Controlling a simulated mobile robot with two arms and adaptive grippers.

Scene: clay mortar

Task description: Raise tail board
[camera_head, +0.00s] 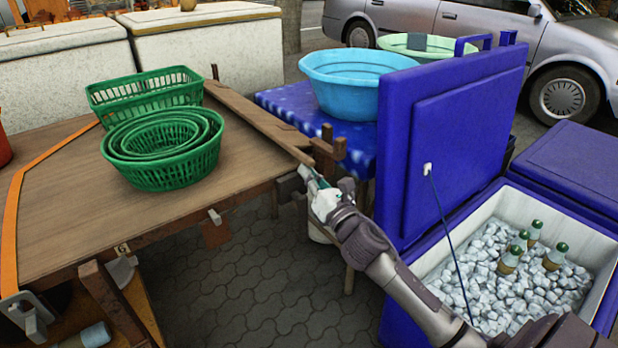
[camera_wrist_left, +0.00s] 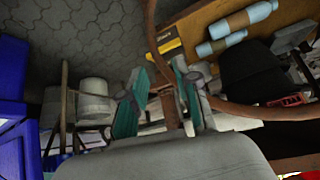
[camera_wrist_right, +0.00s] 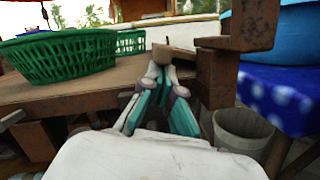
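The tail board (camera_head: 255,122) appears to be the long wooden plank along the right end of the cart top (camera_head: 70,205). It lies low, about level with the top. My right gripper (camera_head: 308,178) is at the plank's near end. In the right wrist view, its teal-padded fingers (camera_wrist_right: 161,82) are drawn close together at the tips, just below a wooden end (camera_wrist_right: 174,53). I cannot tell whether they pinch it. My left gripper (camera_wrist_left: 160,95) shows only in its wrist view, fingers spread, with a rusty bar (camera_wrist_left: 168,108) beyond or between them.
Green baskets (camera_head: 170,175) stand on the cart top. A blue tub (camera_head: 350,80) stands on a blue cloth-covered table behind my right gripper. A blue cooler with a raised lid (camera_head: 460,140), ice and bottles stands right. Paving (camera_head: 265,275) is open below.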

